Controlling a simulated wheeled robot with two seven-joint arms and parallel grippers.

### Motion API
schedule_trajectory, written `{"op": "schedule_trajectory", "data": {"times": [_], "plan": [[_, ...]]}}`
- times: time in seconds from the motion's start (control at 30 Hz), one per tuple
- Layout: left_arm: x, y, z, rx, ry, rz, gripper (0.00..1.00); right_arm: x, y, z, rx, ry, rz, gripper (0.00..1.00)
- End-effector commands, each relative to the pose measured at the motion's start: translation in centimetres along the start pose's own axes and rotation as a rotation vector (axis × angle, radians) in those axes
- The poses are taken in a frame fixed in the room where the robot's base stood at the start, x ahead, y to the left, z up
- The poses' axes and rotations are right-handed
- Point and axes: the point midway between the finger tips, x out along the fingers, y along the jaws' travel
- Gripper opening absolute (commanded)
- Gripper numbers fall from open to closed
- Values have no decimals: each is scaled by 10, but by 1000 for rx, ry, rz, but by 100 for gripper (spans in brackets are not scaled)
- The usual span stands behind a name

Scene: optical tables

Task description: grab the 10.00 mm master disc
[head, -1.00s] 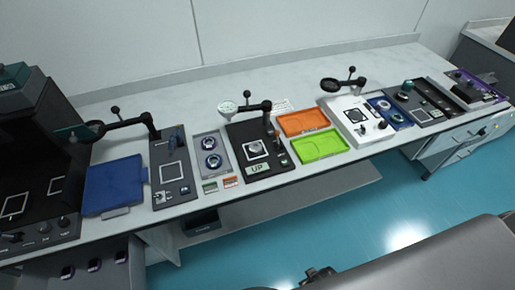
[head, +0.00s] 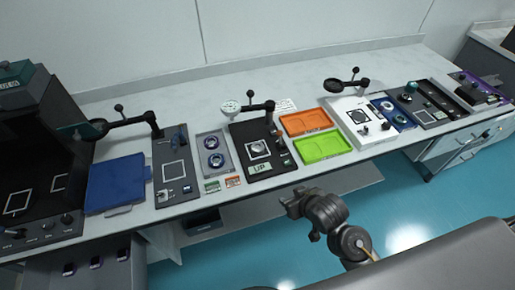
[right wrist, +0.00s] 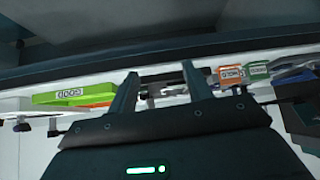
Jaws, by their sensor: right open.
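Two round ringed discs, an upper one (head: 211,143) and a lower one (head: 216,160), sit in a grey tray (head: 229,166) left of the middle of the bench. Another round metal piece (head: 258,149) rests on the black gauge stand (head: 262,171) marked UP. No thickness marking is legible, so I cannot tell which is the 10.00 mm master disc. My right gripper (head: 288,202) is in front of the bench edge, right of and nearer than the gauge stand. In the right wrist view its two fingers (right wrist: 162,84) are apart with nothing held between them. My left gripper is not in view.
An orange tray (head: 305,122) and a green tray (head: 322,147) lie right of the gauge stand. Small green (head: 212,186) and orange (head: 233,181) tags lie at the front. A dial gauge (head: 230,107) on an arm overhangs the stand. A blue tray (head: 117,184) lies left.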

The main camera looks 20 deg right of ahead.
Motion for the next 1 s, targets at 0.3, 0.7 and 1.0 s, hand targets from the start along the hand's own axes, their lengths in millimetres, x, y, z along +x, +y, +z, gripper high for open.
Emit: {"op": "schedule_trajectory", "data": {"times": [0.3, 0.7, 1.0], "plan": [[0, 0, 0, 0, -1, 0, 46, 42, 0, -105, -32, 283, -45, 50], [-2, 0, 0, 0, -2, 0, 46, 62, 0, -137, -36, 356, -64, 50], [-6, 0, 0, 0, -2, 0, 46, 100, -3, -150, -36, 355, -65, 50]]}}
